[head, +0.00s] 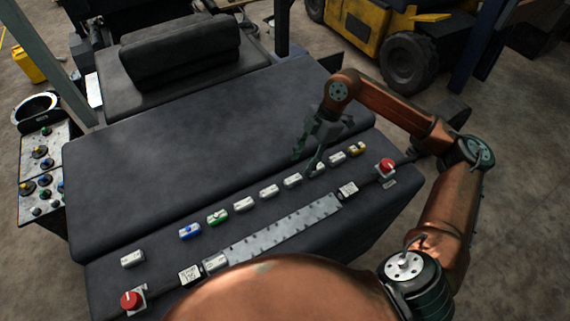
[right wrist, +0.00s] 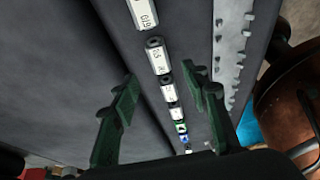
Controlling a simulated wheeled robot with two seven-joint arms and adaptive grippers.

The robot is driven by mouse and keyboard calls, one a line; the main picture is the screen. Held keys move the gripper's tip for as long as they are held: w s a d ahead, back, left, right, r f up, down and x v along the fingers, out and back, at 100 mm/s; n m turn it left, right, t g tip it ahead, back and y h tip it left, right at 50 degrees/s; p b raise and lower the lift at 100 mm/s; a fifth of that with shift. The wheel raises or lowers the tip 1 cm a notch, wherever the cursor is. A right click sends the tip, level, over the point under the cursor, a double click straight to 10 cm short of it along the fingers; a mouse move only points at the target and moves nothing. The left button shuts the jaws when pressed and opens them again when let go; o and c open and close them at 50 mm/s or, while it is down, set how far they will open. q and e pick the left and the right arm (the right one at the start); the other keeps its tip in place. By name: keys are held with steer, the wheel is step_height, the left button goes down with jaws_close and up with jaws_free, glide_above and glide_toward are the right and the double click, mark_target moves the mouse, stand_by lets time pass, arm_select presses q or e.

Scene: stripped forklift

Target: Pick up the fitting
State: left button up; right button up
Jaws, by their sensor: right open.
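A row of small fittings lies on the dark padded surface. Which one is meant cannot be told. My right gripper (head: 305,161) is open above the right part of the row and partly hides one fitting. In the right wrist view, white labelled fittings (right wrist: 157,55) run between its spread, empty fingers (right wrist: 169,88). My left gripper is not in view.
A toothed metal strip (head: 285,230) lies in front of the row. Red knobs (head: 130,300) (head: 386,167) stand at both ends. A seat cushion (head: 180,50) is behind, a control panel (head: 42,165) at left. The surface behind the row is clear.

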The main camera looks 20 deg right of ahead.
mark_target(294, 178)
steer(key=shift+a+f, duration=0.2)
steer(key=shift+f, duration=0.4)
steer(key=shift+p+x, duration=0.45)
steer(key=shift+x, duration=0.4)
steer(key=p+x, duration=0.1)
steer(key=x, duration=0.2)
steer(key=shift+f, duration=0.3)
steer(key=shift+a+f, duration=0.2)
steer(key=shift+f, duration=0.35)
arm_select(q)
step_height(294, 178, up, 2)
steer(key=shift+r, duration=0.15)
arm_select(e)
steer(key=shift+c, duration=0.6)
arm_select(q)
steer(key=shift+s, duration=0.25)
arm_select(e)
jaws_close()
